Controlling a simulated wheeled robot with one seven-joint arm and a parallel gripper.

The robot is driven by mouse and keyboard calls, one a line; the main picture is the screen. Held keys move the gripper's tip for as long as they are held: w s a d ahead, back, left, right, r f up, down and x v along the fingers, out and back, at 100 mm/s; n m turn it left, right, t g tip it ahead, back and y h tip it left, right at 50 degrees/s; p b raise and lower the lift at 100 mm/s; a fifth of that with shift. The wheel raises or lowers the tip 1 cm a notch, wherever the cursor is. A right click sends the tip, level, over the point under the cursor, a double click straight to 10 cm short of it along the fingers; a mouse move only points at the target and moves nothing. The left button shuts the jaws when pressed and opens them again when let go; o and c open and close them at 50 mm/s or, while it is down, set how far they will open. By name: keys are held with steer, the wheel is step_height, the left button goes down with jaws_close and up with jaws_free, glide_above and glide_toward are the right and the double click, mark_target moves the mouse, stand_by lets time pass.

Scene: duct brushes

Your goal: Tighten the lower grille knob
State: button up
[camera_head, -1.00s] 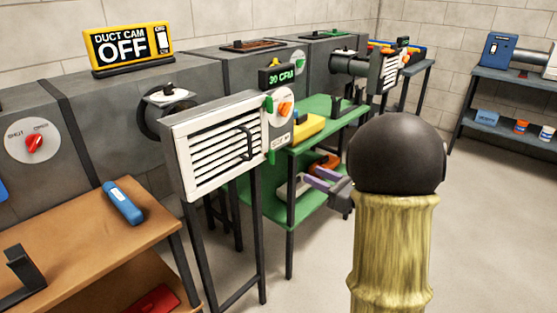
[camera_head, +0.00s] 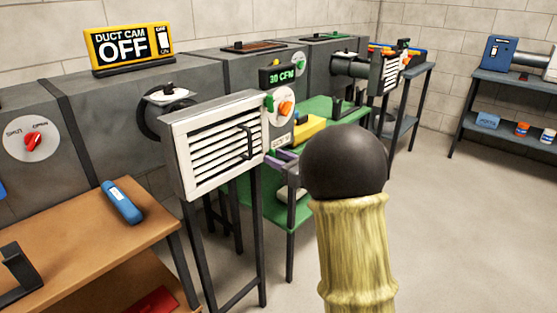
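The white louvred grille (camera_head: 212,146) stands on dark legs at the centre left, with a dark handle (camera_head: 247,143) on its front. A green upper knob (camera_head: 269,103) shows at its top right edge. The lower grille knob is not clearly visible; my gripper covers the grille's lower right edge. My gripper (camera_head: 275,157) has purple fingers and reaches that edge from the right. Contact with the knob and the gap between the fingertips cannot be made out. My arm hides part of the area right of the gripper.
An orange dial (camera_head: 286,108) and a 30 CFM display (camera_head: 278,76) are on the duct behind the grille. A green shelf unit (camera_head: 318,108) stands behind my gripper. A wooden bench (camera_head: 80,245) with a blue tool (camera_head: 122,202) is at left. Floor at right is clear.

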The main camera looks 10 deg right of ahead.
jaws_close()
